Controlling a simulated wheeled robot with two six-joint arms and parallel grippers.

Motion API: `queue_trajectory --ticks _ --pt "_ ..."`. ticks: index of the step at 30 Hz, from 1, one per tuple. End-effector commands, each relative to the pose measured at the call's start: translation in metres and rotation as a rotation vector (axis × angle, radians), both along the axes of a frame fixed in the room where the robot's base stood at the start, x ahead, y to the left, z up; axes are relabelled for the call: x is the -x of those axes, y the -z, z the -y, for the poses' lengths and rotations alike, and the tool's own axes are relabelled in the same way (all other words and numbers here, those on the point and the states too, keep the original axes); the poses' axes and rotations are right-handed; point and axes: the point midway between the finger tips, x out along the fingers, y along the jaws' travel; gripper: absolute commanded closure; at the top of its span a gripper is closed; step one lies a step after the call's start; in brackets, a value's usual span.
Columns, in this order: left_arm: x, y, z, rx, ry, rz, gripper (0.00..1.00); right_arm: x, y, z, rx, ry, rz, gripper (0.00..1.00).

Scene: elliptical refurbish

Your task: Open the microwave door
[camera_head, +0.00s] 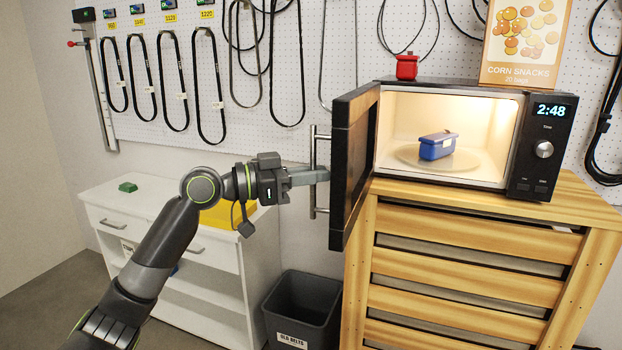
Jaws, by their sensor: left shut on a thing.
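The microwave (534,140) stands on a wooden drawer cabinet at the right. Its door (352,150) is swung wide open to the left, and the lit inside shows. A blue container (437,146) sits on the round plate (408,156) inside. My left gripper (318,176) is shut on the vertical metal door handle (313,148), on the outer side of the door. The fingertips are partly hidden at the handle. My right gripper is not in view.
A red jar (406,67) and a corn snacks box (520,45) stand on the microwave. A dark bin (303,303) is on the floor below the door. A white cabinet (262,262) with a yellow tray (222,216) stands behind my left arm. Belts hang on the pegboard (340,60).

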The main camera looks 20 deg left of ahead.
Motion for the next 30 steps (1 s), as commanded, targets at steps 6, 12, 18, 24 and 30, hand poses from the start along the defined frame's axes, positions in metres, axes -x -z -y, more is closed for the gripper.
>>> queue_trajectory --ticks 6,12,18,24,30 --pt "-0.001 0.000 0.000 0.000 -0.002 0.000 1.00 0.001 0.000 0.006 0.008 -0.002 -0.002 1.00" --pt "-0.001 -0.001 0.000 -0.001 -0.002 0.001 0.86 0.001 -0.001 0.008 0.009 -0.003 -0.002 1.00" --pt "-0.001 -0.001 0.000 0.000 -0.002 0.000 0.74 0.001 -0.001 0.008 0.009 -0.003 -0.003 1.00" --pt "0.001 0.000 -0.002 -0.001 -0.003 0.001 0.74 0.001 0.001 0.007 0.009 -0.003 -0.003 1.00" --pt "0.010 0.003 -0.015 -0.004 -0.005 0.000 0.74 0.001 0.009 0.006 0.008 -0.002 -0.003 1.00"
